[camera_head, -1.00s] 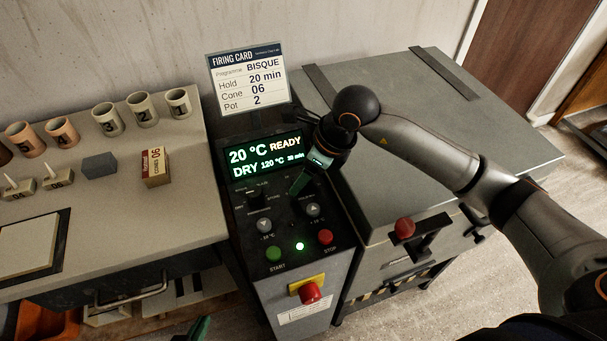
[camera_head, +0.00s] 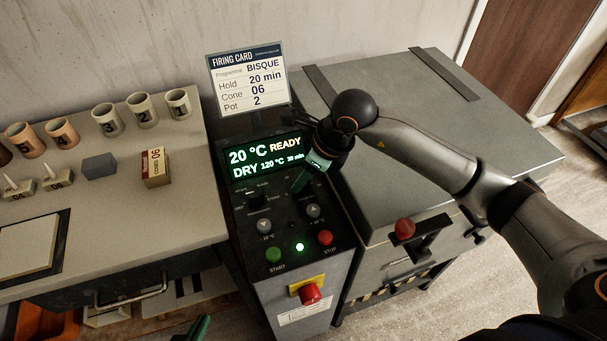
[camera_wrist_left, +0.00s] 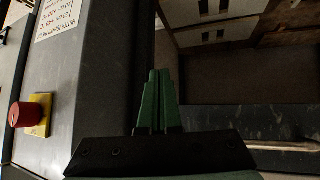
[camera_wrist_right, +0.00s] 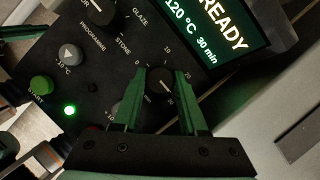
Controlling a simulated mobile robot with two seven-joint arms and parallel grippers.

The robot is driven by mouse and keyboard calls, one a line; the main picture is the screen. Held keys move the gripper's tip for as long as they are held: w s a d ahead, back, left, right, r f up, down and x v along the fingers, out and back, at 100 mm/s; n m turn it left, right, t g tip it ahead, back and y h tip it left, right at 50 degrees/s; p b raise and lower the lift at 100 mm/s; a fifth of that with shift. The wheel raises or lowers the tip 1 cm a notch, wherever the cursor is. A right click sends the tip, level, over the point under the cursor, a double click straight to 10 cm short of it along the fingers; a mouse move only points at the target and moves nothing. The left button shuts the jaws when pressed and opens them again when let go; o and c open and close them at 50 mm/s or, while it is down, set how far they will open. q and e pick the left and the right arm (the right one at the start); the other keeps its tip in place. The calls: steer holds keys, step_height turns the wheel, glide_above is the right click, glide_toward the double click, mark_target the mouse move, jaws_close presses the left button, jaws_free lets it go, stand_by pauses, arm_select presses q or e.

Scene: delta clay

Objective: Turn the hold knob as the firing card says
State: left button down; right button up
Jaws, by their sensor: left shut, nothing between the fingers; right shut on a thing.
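The firing card (camera_head: 247,80) stands behind the kiln's control panel and reads Programme BISQUE, Hold 20 min, Cone 06, Pot 2. The display (camera_head: 266,157) reads 20 °C READY, DRY 120 °C; the right wrist view shows 30 min on it (camera_wrist_right: 207,48). The dark hold knob (camera_wrist_right: 160,80) has a scale from 0 to 30, and its white mark appears to point near 30. My right gripper (camera_wrist_right: 158,84) is shut on this knob, with a green finger on each side; the arm partly hides it in the head view. My left gripper (camera_head: 200,327) is shut and empty, low in front of the panel.
The panel also has a programme knob (camera_head: 256,199), a green START button (camera_head: 276,254), a red STOP button (camera_head: 325,237) and a red knob on a yellow plate (camera_head: 310,292). A table (camera_head: 190,225) with cups and a cone box (camera_head: 155,167) stands left; the grey kiln (camera_head: 440,130) stands right.

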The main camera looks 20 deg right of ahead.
arm_select(q)
steer(key=shift+f, duration=0.2)
arm_select(e)
jaws_close()
